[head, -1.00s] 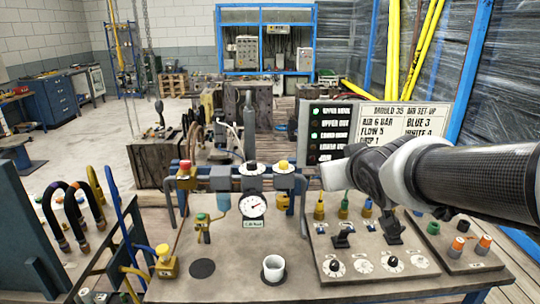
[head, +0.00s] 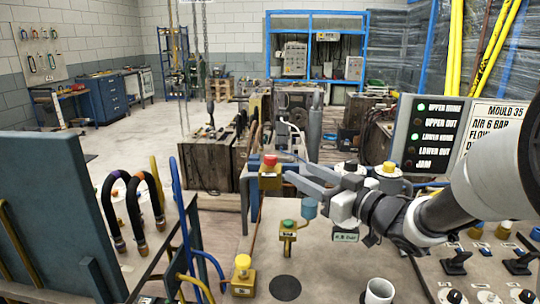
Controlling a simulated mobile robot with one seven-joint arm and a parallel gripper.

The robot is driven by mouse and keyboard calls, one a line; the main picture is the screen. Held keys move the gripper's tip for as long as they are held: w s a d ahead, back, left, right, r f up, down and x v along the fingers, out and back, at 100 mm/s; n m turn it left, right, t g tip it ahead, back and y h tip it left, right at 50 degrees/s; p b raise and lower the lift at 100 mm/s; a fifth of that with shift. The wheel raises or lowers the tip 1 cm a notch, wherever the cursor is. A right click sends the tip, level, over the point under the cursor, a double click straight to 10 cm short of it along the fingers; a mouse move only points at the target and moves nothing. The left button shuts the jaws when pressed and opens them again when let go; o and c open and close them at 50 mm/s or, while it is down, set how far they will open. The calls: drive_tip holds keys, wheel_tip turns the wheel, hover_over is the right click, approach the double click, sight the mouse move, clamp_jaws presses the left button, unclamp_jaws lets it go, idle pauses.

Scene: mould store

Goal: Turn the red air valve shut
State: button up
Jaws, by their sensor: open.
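The red air valve has a red knob (head: 270,160) on top of a brass body (head: 270,182), at the left end of the pipe run in the head view. My gripper (head: 296,172) reaches in from the right with its two fingers spread and pointing left. The fingertips are just right of the valve, with nothing seen between them. I cannot tell whether the nearer fingertip touches the valve. The gripper and wrist hide most of the pipe run and the pressure gauge; only the gauge's tag (head: 345,237) shows below.
A small green-topped valve (head: 288,229) stands below the fingers. A white cup (head: 378,291), a switch panel (head: 480,280) and yellow-knobbed brass block (head: 243,275) are near the front.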

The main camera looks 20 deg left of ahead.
sight(268, 155)
drive_tip(key=b+x, duration=0.1)
drive_tip(key=x, duration=1.6)
drive_tip(key=shift+w, duration=0.1)
drive_tip(key=shift+r, duration=0.1)
drive_tip(key=c, duration=1.1)
